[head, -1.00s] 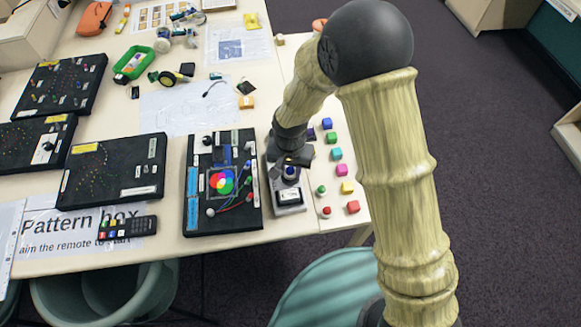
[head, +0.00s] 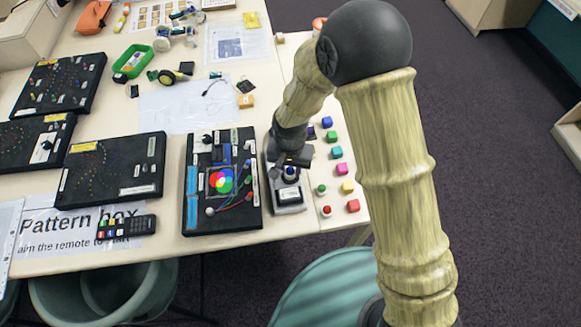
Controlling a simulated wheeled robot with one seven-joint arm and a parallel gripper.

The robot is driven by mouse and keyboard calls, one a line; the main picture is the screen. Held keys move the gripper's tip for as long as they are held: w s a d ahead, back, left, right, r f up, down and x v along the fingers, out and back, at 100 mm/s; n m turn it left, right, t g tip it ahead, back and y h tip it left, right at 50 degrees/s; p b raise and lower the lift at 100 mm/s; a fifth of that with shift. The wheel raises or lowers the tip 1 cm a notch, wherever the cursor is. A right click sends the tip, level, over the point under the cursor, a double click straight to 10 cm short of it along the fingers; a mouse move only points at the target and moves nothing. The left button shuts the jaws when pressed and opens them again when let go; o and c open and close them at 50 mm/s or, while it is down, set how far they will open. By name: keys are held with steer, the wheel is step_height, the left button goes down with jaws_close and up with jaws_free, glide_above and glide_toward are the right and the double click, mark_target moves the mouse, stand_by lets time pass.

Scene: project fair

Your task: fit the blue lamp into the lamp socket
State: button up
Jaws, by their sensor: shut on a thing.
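The blue lamp (head: 290,173) is at the upper part of a grey stand with a white label (head: 288,197), right of the black colour-circle board. My gripper (head: 291,163) comes down from above and is shut on the lamp, whose blue part shows just below the fingers. The lamp looks about upright. The lamp socket is hidden under the lamp and gripper, so I cannot tell whether the lamp is seated in it or just above it.
A green lamp (head: 321,189) and a red lamp (head: 326,211) stand to the right. Several coloured cubes, such as a pink one (head: 341,169), line the table's right side. The black colour-circle board (head: 199,160) is close on the left. The table's front edge is near.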

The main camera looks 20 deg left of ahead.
steer(key=shift+f, duration=0.3)
steer(key=o, duration=1.4)
steer(key=shift+r+p, duration=2.25)
steer(key=shift+r, duration=1.3)
